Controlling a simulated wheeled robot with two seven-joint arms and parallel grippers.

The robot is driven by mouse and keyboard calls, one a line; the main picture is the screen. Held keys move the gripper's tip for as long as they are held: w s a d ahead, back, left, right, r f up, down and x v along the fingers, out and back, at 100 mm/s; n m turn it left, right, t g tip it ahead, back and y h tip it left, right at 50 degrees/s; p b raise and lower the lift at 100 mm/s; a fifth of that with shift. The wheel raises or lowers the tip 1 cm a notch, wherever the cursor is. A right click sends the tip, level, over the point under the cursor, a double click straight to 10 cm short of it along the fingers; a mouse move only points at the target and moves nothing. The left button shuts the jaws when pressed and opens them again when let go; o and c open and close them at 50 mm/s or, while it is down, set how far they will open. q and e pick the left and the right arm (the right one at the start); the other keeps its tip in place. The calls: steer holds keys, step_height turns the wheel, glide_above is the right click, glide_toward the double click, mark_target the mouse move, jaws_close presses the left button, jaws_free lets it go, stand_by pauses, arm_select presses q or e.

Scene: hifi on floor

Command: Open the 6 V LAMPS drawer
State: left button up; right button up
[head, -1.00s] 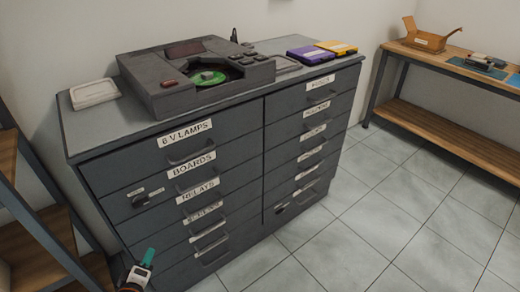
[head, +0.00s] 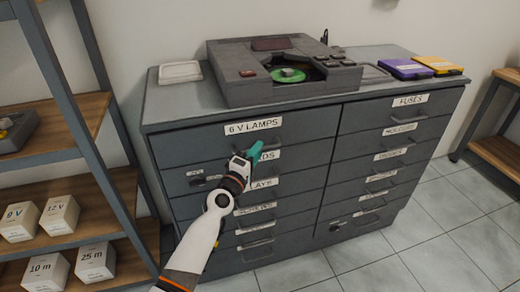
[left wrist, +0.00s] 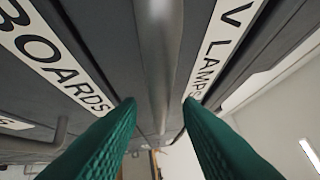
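The 6 V LAMPS drawer (head: 300,131) is the top left drawer of the grey cabinet, and its front looks flush and shut. Its white label (head: 253,126) reads clearly in the head view; part of it shows in the left wrist view (left wrist: 222,42). My left gripper (head: 257,147) is at this drawer's handle, just below the label, and partly hides it and the BOARDS label. In the left wrist view the green fingertips (left wrist: 158,115) are apart, with the grey handle bar (left wrist: 158,60) between them and gaps on both sides. My right gripper is not in view.
A disc player (head: 285,75), a pale tray (head: 180,72), and purple (head: 405,68) and yellow (head: 438,65) cases are on the cabinet top. A shelf unit (head: 95,150) with labelled boxes stands close at left. Tiled floor (head: 410,255) is clear at right.

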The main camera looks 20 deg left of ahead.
arm_select(q)
steer(key=shift+x, duration=1.2)
jaws_close()
